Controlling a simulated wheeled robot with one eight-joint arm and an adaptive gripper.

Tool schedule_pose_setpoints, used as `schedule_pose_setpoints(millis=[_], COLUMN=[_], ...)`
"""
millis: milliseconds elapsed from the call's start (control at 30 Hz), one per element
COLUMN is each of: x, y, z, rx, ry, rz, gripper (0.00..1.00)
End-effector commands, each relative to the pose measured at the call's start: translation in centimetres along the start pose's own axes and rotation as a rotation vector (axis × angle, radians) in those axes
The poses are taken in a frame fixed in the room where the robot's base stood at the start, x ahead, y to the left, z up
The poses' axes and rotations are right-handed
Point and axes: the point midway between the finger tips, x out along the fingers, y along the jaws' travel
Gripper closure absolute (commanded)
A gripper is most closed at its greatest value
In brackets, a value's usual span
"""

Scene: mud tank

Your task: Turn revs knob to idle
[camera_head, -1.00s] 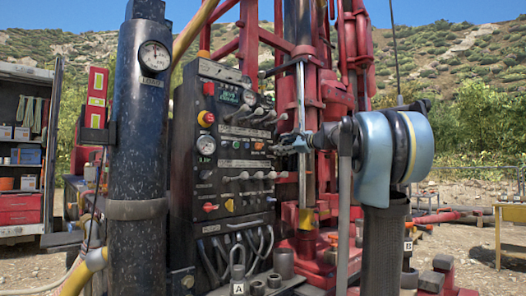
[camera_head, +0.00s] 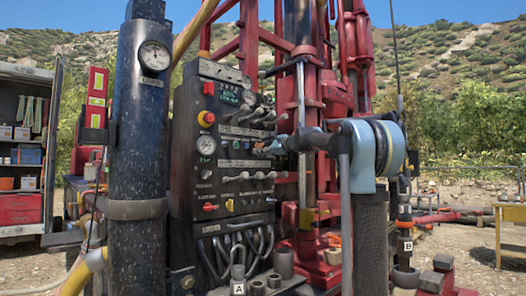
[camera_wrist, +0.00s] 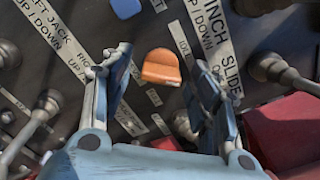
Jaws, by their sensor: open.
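The black control panel (camera_head: 222,165) stands in the middle of the head view, with knobs, levers, a gauge and a lit display. In the wrist view an orange knob (camera_wrist: 161,67) lies between the fingertips of my gripper (camera_wrist: 160,62). The fingers are open on either side of it, with visible gaps. A blue knob (camera_wrist: 126,8) is at the top edge. I cannot read which of these is the revs knob. In the head view my gripper (camera_head: 264,148) is at the panel's right side, at mid height, and hides part of the panel there.
Lever rows (camera_head: 250,176) stick out below my gripper, and more levers (camera_head: 250,118) stand above it. In the wrist view ball-ended levers flank the fingers. A red mast (camera_head: 305,100) rises right of the panel. A black column with a gauge (camera_head: 155,55) stands left.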

Motion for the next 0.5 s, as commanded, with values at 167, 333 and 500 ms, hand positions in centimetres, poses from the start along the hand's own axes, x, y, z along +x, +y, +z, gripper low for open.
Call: schedule_pose_setpoints(millis=[167, 333, 500], x=[0.04, 0.02, 0.02], y=[-0.01, -0.02, -0.01], z=[-0.01, -0.02, -0.02], rx=[0.000, 0.000, 0.000], ry=[0.000, 0.000, 0.000], rz=[0.000, 0.000, 0.000], gripper=[0.45, 0.68, 0.89])
